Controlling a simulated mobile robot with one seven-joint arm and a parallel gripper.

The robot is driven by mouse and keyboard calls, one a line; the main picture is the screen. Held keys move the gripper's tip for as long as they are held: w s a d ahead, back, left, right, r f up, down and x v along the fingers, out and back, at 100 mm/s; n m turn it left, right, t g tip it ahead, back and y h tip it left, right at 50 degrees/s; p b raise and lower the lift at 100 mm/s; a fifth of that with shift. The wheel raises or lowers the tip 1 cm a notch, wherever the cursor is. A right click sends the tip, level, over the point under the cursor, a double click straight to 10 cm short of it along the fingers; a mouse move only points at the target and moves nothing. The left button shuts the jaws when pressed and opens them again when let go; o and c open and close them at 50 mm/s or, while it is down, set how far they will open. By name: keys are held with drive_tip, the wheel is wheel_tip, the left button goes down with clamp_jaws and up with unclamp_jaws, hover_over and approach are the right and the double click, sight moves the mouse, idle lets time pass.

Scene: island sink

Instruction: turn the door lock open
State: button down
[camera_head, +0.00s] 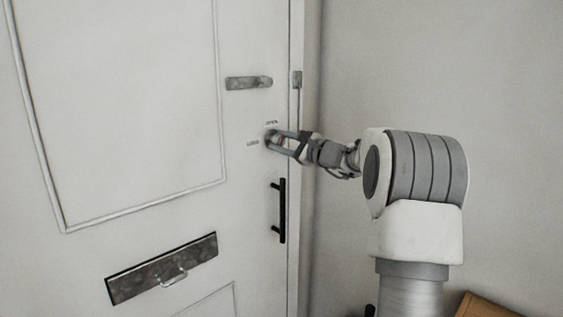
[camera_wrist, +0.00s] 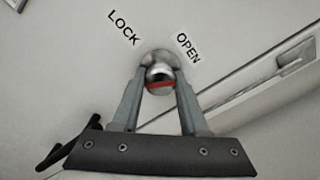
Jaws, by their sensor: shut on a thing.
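The door lock is a round silver knob with a red stripe, seen in the wrist view (camera_wrist: 160,76). It sits on the white door (camera_head: 130,90), with the labels LOCK (camera_wrist: 124,27) and OPEN (camera_wrist: 188,49) above it. In the wrist view the red stripe runs almost level across the picture, and neither label is clearly lined up with it. My gripper (camera_wrist: 160,84) is shut on the knob, one finger on each side. In the head view my gripper (camera_head: 274,140) reaches the knob from the right and hides most of it.
A black bar handle (camera_head: 282,210) is below the lock on the door. A metal latch (camera_head: 249,82) is above it, and a mail slot (camera_head: 162,268) is low on the left. A bare wall (camera_head: 440,60) is to the right. A wooden piece (camera_head: 487,306) shows at the bottom right.

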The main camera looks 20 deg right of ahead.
drive_tip(key=n+b, duration=0.1)
drive_tip(key=b, duration=0.1)
drive_tip(key=n+b, duration=0.3)
drive_tip(key=shift+f+b, duration=0.25)
drive_tip(key=shift+b, duration=0.1)
drive_tip(key=shift+r+n+b, duration=0.2)
drive_tip(key=shift+n+b, duration=0.6)
drive_tip(key=shift+b, duration=0.15)
drive_tip(key=shift+r, duration=0.1)
drive_tip(key=shift+c, duration=2.2)
unclamp_jaws()
drive_tip(key=shift+s+d, duration=0.1)
drive_tip(key=v, duration=1.7)
